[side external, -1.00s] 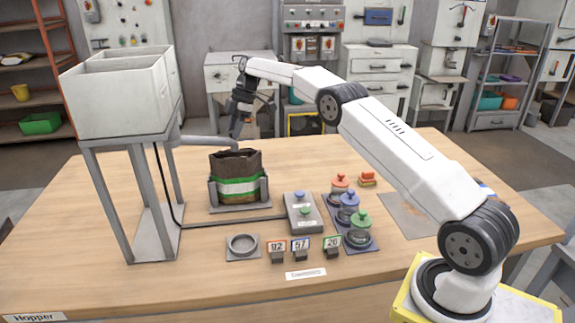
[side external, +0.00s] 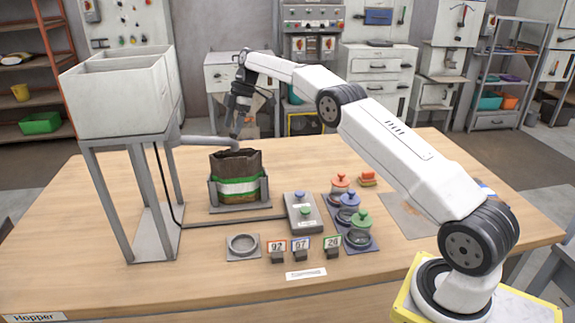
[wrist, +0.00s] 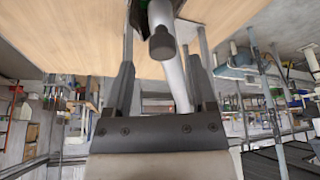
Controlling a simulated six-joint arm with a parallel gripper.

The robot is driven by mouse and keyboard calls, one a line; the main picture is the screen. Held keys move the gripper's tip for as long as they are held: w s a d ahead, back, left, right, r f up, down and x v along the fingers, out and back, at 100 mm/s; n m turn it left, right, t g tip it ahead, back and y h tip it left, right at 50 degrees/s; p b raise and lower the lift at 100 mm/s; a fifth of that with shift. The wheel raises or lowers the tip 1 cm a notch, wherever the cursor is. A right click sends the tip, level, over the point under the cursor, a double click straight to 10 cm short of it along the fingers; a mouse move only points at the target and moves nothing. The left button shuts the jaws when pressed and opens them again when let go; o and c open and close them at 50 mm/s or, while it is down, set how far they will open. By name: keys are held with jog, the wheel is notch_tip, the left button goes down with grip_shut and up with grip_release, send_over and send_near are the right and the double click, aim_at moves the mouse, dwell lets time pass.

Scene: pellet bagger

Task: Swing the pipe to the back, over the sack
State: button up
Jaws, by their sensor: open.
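The grey pipe (side external: 198,140) runs from the hopper's side to the right, and its end is near the top of the sack, under my gripper. The sack (side external: 236,163) is dark brown with a green and white band and stands open-topped in a grey holder. My gripper (side external: 236,127) is open and points down above the pipe's end. In the wrist view, the pipe (wrist: 177,85) and a dark-tipped upright post (wrist: 162,44) show between the spread fingers of my gripper (wrist: 160,68). Whether a finger touches the post cannot be told.
The white hopper (side external: 118,95) stands on a grey frame at the left. A control box (side external: 303,213), several lidded jars on a tray (side external: 370,243), number tags and a round dish (side external: 242,245) are on the table in front.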

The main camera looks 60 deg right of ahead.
jog(key=shift+r, duration=0.55)
jog(key=shift+s+r, duration=0.2)
jog(key=shift+r, duration=0.25)
jog(key=s+a+r, duration=0.2)
jog(key=s+r, duration=0.7)
jog(key=s, duration=0.4)
jog(key=shift+s+a, duration=0.15)
jog(key=shift+a, duration=0.2)
jog(key=shift+r, duration=0.1)
dwell(0.3)
jog(key=s+a+f+m+h, duration=0.1)
jog(key=s+a+f+m, duration=0.3)
jog(key=s+f, duration=0.2)
jog(key=s+a+f+m+h, duration=0.2)
jog(key=s+a+f+m, duration=0.2)
jog(key=s+f, duration=0.3)
jog(key=s+a+f+m+t+h, duration=0.1)
jog(key=s+a+f+m, duration=0.3)
jog(key=s+f+m, duration=0.2)
jog(key=shift+s+f, duration=0.6)
jog(key=shift+s, duration=0.55)
